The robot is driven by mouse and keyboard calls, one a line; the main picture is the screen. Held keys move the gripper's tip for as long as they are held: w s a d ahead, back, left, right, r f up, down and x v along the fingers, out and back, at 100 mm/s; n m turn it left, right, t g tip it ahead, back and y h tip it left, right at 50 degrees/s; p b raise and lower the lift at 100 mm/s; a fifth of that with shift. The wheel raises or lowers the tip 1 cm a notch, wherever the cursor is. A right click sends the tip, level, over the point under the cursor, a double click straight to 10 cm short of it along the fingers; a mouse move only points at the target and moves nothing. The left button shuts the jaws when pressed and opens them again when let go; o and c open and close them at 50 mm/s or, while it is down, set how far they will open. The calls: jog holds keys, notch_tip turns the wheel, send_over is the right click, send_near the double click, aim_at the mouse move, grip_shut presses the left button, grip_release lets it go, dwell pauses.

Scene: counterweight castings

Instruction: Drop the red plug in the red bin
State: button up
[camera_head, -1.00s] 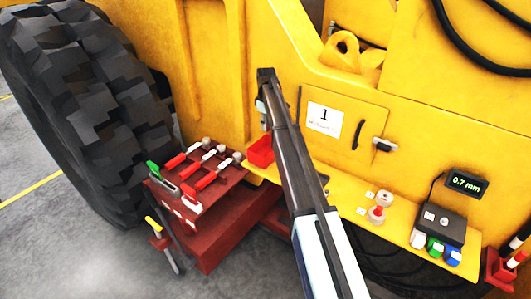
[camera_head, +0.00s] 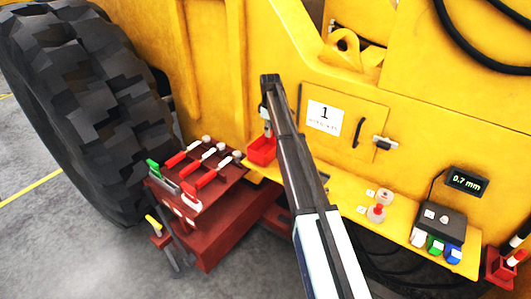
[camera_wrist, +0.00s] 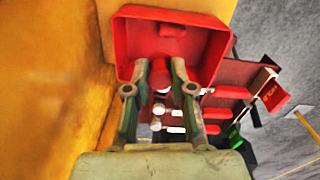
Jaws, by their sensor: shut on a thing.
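My gripper (camera_head: 267,115) points down above the bin. In the wrist view its two fingers (camera_wrist: 160,72) reach toward the bin opening. It is shut on the red plug (camera_head: 268,129), a small red piece below the fingertips and over the bin. The plug is partly hidden in the wrist view, and its exact height over the rim is hard to tell.
A dark red stand (camera_head: 215,185) with several red- and white-handled clamps is left of the bin. The yellow ledge (camera_head: 345,195) carries a clear and red piece (camera_head: 377,210) and a dark box (camera_head: 438,222). The yellow machine wall rises behind the bin.

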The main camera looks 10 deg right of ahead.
jog(key=shift+f+b, duration=0.7)
jog(key=shift+f, duration=1.3)
jog(key=o, duration=0.8)
notch_tip(320, 180, up, 12)
jog(key=shift+r, duration=0.1)
jog(key=shift+a, duration=0.15)
